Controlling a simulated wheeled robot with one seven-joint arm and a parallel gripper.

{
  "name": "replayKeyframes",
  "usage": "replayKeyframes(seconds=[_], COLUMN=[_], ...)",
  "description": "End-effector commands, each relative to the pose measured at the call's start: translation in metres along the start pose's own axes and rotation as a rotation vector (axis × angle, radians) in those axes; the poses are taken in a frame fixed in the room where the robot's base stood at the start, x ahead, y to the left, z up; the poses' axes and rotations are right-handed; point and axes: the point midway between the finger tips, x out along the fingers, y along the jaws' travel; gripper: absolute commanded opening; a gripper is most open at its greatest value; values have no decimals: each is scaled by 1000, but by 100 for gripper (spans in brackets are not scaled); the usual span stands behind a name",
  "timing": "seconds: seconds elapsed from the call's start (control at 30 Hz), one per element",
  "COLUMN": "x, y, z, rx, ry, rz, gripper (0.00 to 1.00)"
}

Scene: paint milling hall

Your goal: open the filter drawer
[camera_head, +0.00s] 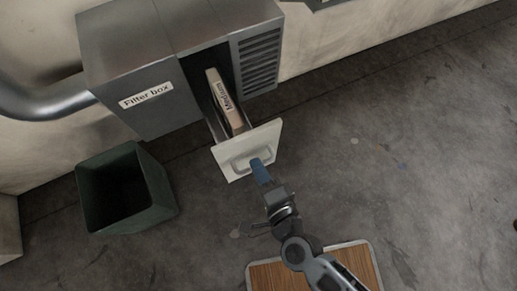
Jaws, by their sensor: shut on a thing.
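The filter drawer (270,138) is pulled partway out of the grey filter box (135,70), which has a "Filter box" label. The drawer has a pale front with a bar handle (240,165). A tan filter (216,88) with a "Medium" label stands in the open drawer. My gripper (259,165) is at the drawer front, shut on the handle near its right end. The fingertips hide part of the handle. The inner end of the drawer is hidden inside the dark opening.
A dark green open bin (157,185) stands on the floor left of the drawer. A grey pipe (45,103) runs into the box's left side. A vent grille (259,62) is right of the opening. The concrete floor (400,150) to the right is clear.

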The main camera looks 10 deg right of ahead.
Motion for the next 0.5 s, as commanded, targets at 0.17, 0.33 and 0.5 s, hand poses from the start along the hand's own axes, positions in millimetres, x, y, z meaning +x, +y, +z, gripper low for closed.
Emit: replayKeyframes(seconds=[0.17,0.33,0.5], x=[0,0,0], y=[0,0,0], z=[0,0,0], rx=[0,0,0], ry=[1,0,0], rz=[1,0,0], gripper=[27,38,38])
